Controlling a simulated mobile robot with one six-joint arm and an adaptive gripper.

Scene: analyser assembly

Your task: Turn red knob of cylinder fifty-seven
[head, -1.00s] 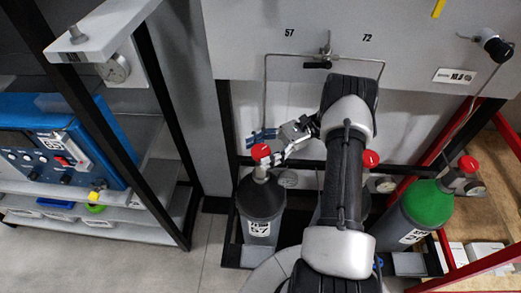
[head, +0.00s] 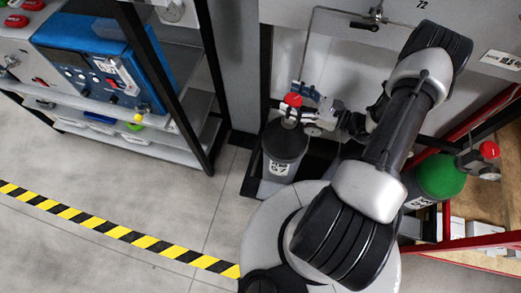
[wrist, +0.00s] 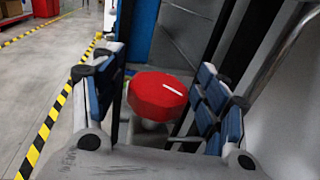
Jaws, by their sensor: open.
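The red knob (head: 293,99) sits on top of the grey cylinder (head: 284,143), whose white label (head: 279,168) is seen at a slant. In the wrist view the red knob (wrist: 157,96) shows a white line on its top. My gripper (head: 303,104) is at the knob in the head view. In the wrist view my gripper (wrist: 155,92) is open, with blue-padded fingers on the left and right of the knob. A gap shows on both sides of the knob. The cylinder body is hidden in the wrist view.
A green cylinder (head: 440,178) with its own red knob (head: 489,150) stands to the right. A dark shelf post (head: 157,75) and blue analyser (head: 92,60) are to the left. A thin pipe (head: 308,45) rises behind the cylinder. The floor at left is clear.

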